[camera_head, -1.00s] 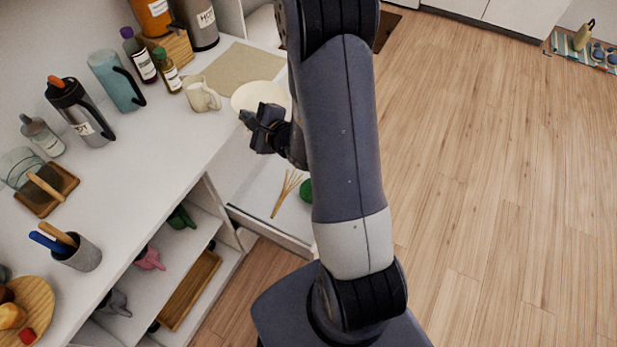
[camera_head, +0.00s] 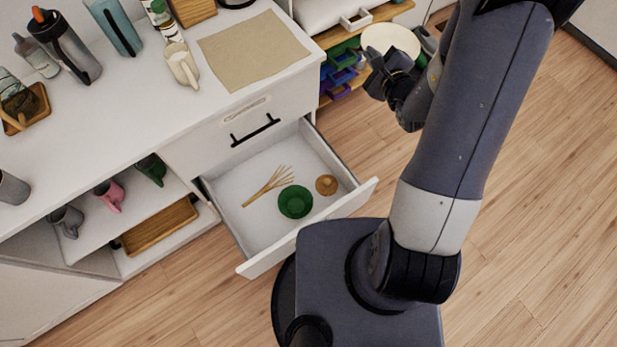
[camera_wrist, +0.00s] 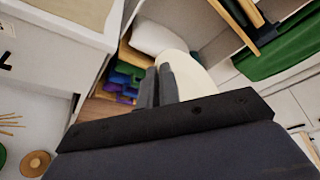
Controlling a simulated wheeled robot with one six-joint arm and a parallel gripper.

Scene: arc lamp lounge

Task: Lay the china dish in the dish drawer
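The china dish (camera_head: 392,40) is a cream, shallow round dish. My gripper (camera_head: 388,68) is shut on its near rim and holds it in the air, to the right of the counter's corner. In the wrist view the dish (camera_wrist: 188,68) shows beyond the gripper fingers (camera_wrist: 158,88), partly hidden by them. The open drawer (camera_head: 235,225) is pulled out below the counter, left of and below my gripper. In it lie a green bowl (camera_head: 295,202), a bundle of thin wooden sticks (camera_head: 268,186) and a small round wooden piece (camera_head: 326,185).
A closed drawer front with a black handle (camera_head: 255,130) is above the open one. The counter (camera_head: 130,115) holds a beige mat (camera_head: 252,48), a cream jug (camera_head: 182,65) and bottles. A shelf with coloured bins (camera_head: 345,72) stands behind the dish.

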